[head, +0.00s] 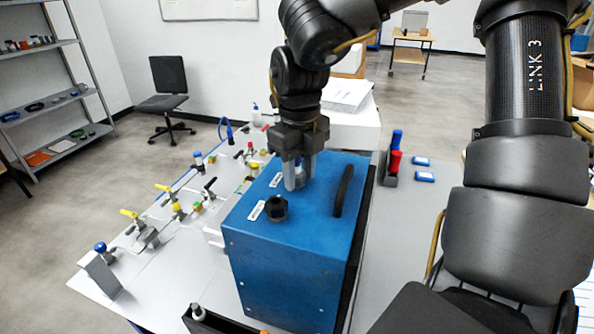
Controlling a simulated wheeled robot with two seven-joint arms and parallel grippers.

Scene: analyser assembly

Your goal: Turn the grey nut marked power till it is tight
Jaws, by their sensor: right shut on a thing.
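The blue analyser box (290,262) stands on the table, with two round fittings on its top. My right gripper (297,180) points straight down over the farther fitting and is shut on it. I take this to be the grey nut; the fingers hide most of it, and its marking cannot be read. A small white label (276,180) lies just left of the fingers. The nearer fitting is a black nut (277,208) beside another white label (257,210), and it stands free. My left gripper is not in view.
A black handle (343,190) rises from the box top, right of my gripper. Valves with yellow handles (165,188) and other fittings line the table's left side. A holder with a blue and a red-handled item (394,162) stands right of the box.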

